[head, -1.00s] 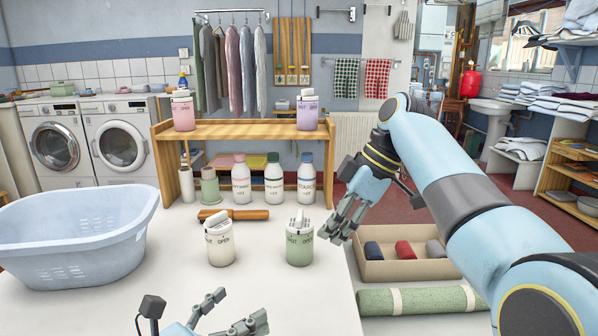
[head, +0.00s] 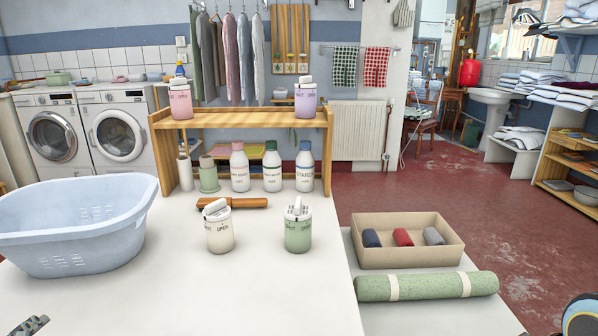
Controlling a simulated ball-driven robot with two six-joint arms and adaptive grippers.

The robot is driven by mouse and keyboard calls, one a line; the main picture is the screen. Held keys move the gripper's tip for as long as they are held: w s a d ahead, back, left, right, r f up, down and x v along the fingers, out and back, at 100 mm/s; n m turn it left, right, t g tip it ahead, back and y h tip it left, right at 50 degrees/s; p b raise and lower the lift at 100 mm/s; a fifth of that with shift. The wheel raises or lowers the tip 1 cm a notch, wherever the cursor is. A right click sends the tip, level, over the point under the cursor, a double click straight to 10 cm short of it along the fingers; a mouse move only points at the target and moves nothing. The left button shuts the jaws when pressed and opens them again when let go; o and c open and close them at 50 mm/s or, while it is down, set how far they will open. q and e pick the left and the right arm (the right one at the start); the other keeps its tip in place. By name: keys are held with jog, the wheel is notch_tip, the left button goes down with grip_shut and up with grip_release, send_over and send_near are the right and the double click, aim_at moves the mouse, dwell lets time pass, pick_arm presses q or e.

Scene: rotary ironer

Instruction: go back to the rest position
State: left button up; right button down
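Only a small dark grey piece of my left gripper (head: 28,326) shows, in the bottom left corner of the head view, over the white table. The rest of it is cut off by the frame, so its opening is hidden. My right gripper is out of view. Only a rounded part of my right arm shows in the bottom right corner. Both visible parts are clear of the objects. A cream canister (head: 219,228) and a green canister (head: 298,226) stand upright on the table, with nothing touching them.
A pale blue laundry basket (head: 75,235) stands at the left. Behind the canisters are a wooden-handled tool (head: 240,203), several bottles and a wooden shelf (head: 240,117). At the right lie a cardboard box (head: 410,258) with rolled cloths and a green roll (head: 430,287).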

pick_arm(q)
jog(key=s+d+r+n+g+h, duration=0.1)
jog(key=s+d+n+g+h, duration=0.35)
jog(key=s, duration=0.85)
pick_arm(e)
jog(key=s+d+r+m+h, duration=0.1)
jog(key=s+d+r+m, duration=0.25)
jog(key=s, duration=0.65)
pick_arm(q)
notch_tip(320, 180, down, 26)
jog(key=s+a+n+g+y, duration=0.2)
jog(key=s, duration=0.1)
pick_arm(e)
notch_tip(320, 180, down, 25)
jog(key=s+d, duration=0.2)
pick_arm(q)
jog(key=s+a+f+g, duration=0.1)
jog(key=s+f, duration=1.5)
jog(key=s, duration=0.2)
jog(key=shift+s, duration=0.15)
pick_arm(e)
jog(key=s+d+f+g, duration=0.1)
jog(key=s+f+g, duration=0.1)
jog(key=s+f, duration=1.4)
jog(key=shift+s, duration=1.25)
pick_arm(q)
jog(key=shift+a+n+g+h, duration=0.1)
jog(key=shift+n+g+h, duration=0.15)
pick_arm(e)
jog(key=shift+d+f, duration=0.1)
